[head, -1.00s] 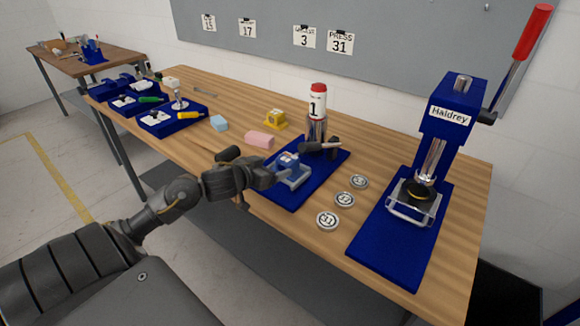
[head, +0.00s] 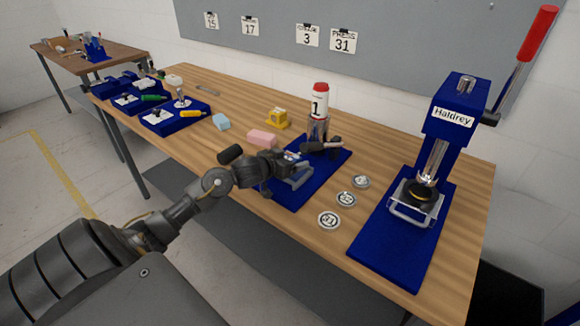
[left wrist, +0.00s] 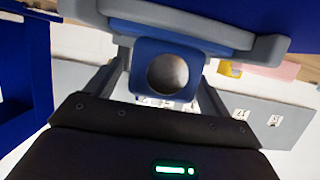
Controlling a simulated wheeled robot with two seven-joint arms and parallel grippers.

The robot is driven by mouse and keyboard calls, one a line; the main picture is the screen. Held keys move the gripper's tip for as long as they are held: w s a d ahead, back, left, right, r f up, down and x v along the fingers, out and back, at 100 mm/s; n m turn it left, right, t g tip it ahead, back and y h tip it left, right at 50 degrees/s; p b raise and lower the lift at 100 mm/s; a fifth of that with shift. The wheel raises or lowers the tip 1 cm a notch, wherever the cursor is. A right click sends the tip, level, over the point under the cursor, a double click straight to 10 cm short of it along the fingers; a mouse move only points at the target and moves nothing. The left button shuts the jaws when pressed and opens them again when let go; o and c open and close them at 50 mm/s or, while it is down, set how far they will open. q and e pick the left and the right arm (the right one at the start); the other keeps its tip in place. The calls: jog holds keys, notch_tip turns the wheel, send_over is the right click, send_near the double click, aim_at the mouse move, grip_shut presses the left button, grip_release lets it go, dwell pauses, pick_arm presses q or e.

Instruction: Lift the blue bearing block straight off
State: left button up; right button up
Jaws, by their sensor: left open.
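The blue bearing block (left wrist: 166,46), with a round hole through it, shows in the left wrist view between the two fingers of my left gripper (left wrist: 165,82). The gripper is open, one finger on each side of the block; I cannot tell whether either finger touches it. In the head view my left gripper (head: 288,163) reaches the grey cradle (head: 298,180) on the blue mat (head: 290,197) and hides most of the block. The block appears seated at the cradle. My right gripper is out of view.
Behind the cradle stand a red-capped cylinder (head: 319,101) marked 1 and a dark-handled tool (head: 318,146). A pink block (head: 262,138) lies just left, near my arm. Several round weights (head: 346,199) lie to the right, before the Haldrey press (head: 450,125).

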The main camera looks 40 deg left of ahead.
aim_at(290, 157)
pick_arm(q)
jog(key=c, duration=1.2)
jog(key=shift+c, duration=1.4)
jog(key=shift+a+r, duration=0.1)
jog(key=shift+r, duration=0.05)
notch_tip(290, 157, up, 9)
jog(key=shift+r+p, duration=0.1)
jog(key=shift+p, duration=0.6)
jog(key=shift+r, duration=0.3)
